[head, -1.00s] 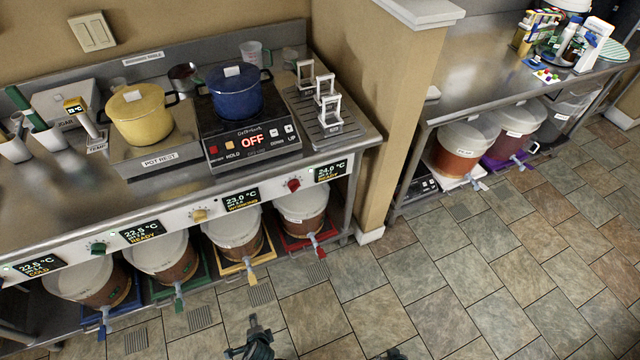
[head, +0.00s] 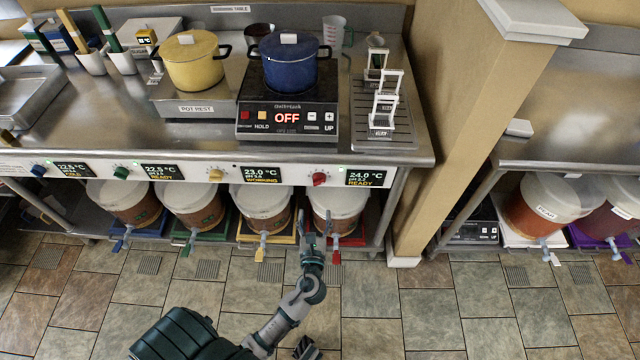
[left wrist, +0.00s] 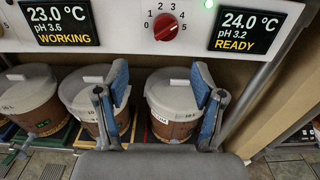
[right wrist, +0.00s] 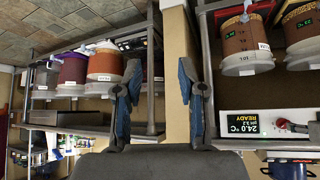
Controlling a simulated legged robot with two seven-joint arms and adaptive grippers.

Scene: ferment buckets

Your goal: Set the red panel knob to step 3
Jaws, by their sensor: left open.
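The red panel knob (head: 319,179) is on the white front panel of the counter, left of the 24.0 °C READY display (head: 366,177). In the left wrist view the knob (left wrist: 165,27) sits inside a printed scale from 0 to 5; I cannot tell surely which number it points to. My left gripper (head: 315,240) is open and empty, below and in front of the knob, apart from it; its blue fingers (left wrist: 160,95) show below the knob. The knob (right wrist: 283,124) also shows at the right edge of the right wrist view. My right gripper (right wrist: 157,90) is open and empty.
Below the panel stand several lidded buckets, the red-tray one (head: 336,205) just behind my left gripper. Blue, green and yellow knobs line the same panel. A blue pot (head: 290,68) stands on the hotplate above. A tan wall post (head: 455,130) stands to the right.

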